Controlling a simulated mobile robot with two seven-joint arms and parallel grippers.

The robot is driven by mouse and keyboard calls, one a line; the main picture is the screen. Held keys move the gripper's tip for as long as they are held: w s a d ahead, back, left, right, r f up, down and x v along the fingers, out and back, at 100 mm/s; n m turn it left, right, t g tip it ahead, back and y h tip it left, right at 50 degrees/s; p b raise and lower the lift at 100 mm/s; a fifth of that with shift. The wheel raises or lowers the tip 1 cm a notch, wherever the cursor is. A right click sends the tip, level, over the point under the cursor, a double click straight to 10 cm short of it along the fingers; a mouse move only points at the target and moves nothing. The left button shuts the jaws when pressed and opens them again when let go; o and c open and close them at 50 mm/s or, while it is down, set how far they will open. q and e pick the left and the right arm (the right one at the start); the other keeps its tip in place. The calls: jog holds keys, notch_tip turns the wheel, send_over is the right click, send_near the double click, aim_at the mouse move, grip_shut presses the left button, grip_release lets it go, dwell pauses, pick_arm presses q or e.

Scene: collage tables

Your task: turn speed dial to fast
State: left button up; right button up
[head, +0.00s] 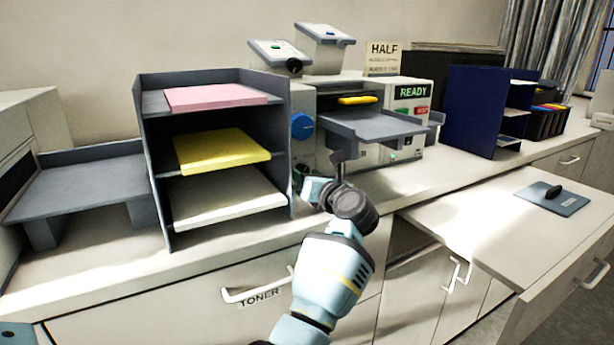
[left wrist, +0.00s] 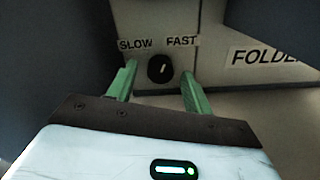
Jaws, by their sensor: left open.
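The speed dial (left wrist: 160,69) is a small round black knob on a pale panel in the left wrist view. The word SLOW (left wrist: 136,44) is at its upper left and FAST (left wrist: 182,41) at its upper right. Its white mark points up, leaning slightly right. My left gripper (left wrist: 158,72) is open, with one green finger on each side of the dial in the picture. I cannot tell whether they touch it. In the head view my left gripper (head: 316,187) is low in front of the folding machine (head: 400,158), and the dial is hidden there. My right gripper is not in view.
A dark paper rack (head: 290,190) with pink, yellow and white stacks stands close left of my gripper. The machine's grey tray (head: 378,125) juts out above. A blue knob (head: 302,126) is on the machine's left side.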

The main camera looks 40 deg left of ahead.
pick_arm(q)
jog(key=v, duration=0.7)
jog(key=shift+s+d+b, duration=0.1)
jog(key=shift+d+b, duration=0.15)
jog(key=shift+b, duration=0.1)
jog(key=shift+f, duration=0.1)
